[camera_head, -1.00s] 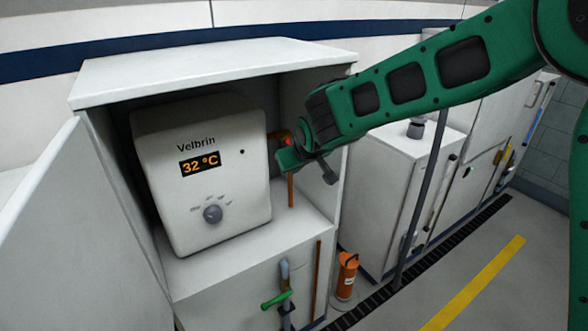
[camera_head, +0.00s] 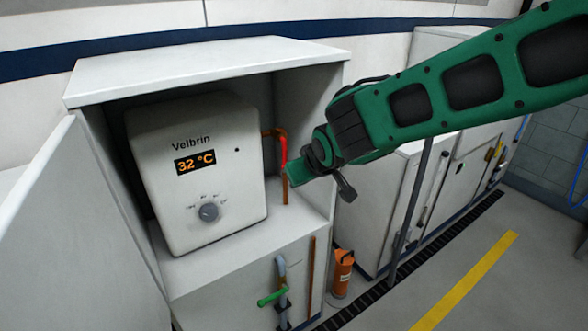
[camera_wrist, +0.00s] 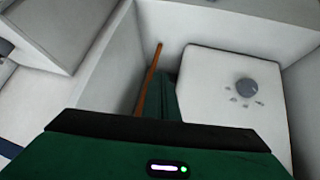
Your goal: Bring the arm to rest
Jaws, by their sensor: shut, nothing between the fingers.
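My green arm reaches in from the right in the head view. My gripper (camera_head: 298,175) is shut and empty, at the open front of the white cabinet, right of the heater and in front of the copper pipe. In the wrist view the shut gripper (camera_wrist: 168,88) points into the cabinet, beside the heater's white body. The white Velbrin heater (camera_head: 198,175) has an orange 32 °C display and a grey dial (camera_head: 209,212). The dial also shows in the wrist view (camera_wrist: 246,88), apart from the gripper.
The cabinet (camera_head: 205,68) has its door (camera_head: 75,215) swung open at left. A copper pipe (camera_head: 284,182) runs near the gripper. Below are a green valve handle (camera_head: 272,297) and an orange cylinder (camera_head: 343,268). Floor with a yellow stripe (camera_head: 465,282) is clear at right.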

